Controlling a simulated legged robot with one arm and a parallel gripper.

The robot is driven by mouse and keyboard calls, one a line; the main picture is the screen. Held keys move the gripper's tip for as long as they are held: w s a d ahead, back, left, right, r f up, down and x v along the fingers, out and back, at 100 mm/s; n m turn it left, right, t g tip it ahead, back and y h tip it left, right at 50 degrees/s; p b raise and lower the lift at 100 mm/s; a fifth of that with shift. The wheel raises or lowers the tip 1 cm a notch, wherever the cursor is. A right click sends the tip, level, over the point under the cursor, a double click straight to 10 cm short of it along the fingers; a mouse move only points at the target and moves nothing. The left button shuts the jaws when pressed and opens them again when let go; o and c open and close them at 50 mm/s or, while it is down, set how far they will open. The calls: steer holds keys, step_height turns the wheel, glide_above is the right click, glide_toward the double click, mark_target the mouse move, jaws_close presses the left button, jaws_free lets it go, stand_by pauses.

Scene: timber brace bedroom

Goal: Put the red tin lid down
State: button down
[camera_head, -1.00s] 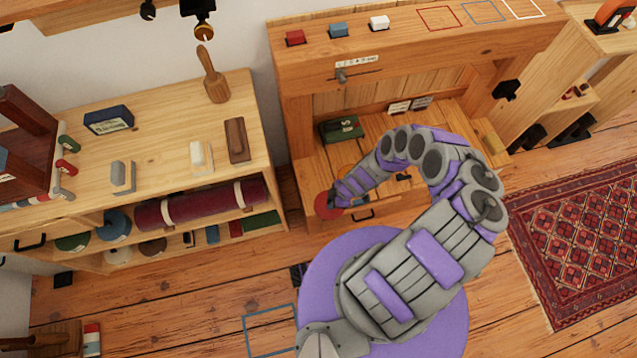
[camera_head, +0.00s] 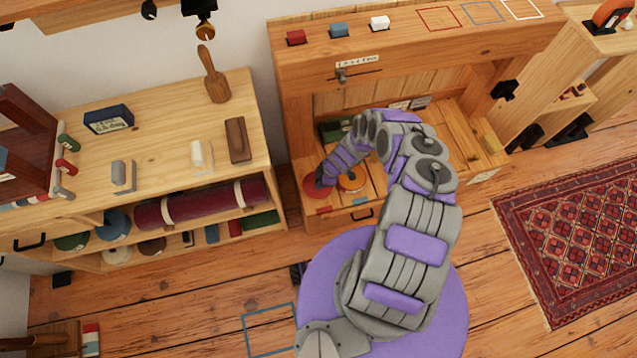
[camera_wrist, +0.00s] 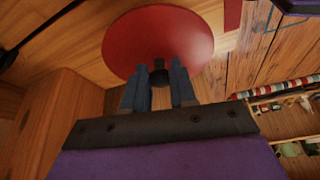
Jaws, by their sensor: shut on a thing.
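The red tin lid (camera_head: 314,186) is a round red disc at the left front of the wooden desk's lower surface. In the wrist view the lid (camera_wrist: 158,40) fills the upper middle, with a dark knob (camera_wrist: 159,77) on it. My gripper (camera_head: 323,177) is at the lid, and its two fingers (camera_wrist: 159,76) are shut on the lid by its knob. I cannot tell whether the lid touches the desk surface. An orange round thing (camera_head: 352,181) is just right of the lid, partly hidden by my arm.
A dark green box (camera_head: 333,131) stands behind on the desk surface (camera_head: 376,188), partly hidden by my arm. The desk's upright side (camera_head: 297,125) is close to the left. A shelf unit (camera_head: 180,121) stands further left. A patterned rug (camera_head: 570,240) lies right.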

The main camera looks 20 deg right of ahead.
steer(key=shift+w+d, duration=0.3)
steer(key=shift+d, duration=0.1)
steer(key=shift+w+f+b, duration=0.2)
steer(key=shift+f+b, duration=0.1)
steer(key=shift+f, duration=0.05)
steer(key=b+x, duration=0.1)
steer(key=x, duration=0.1)
steer(key=shift+s+f+b, duration=0.2)
steer(key=shift+f+b, duration=0.15)
steer(key=shift+a+f, duration=0.2)
steer(key=shift+f, duration=0.05)
steer(key=c, duration=0.9)
jaws_free()
steer(key=shift+d+r, duration=0.1)
steer(key=shift+d, duration=0.3)
steer(key=shift+a, duration=0.15)
steer(key=shift+a, duration=0.1)
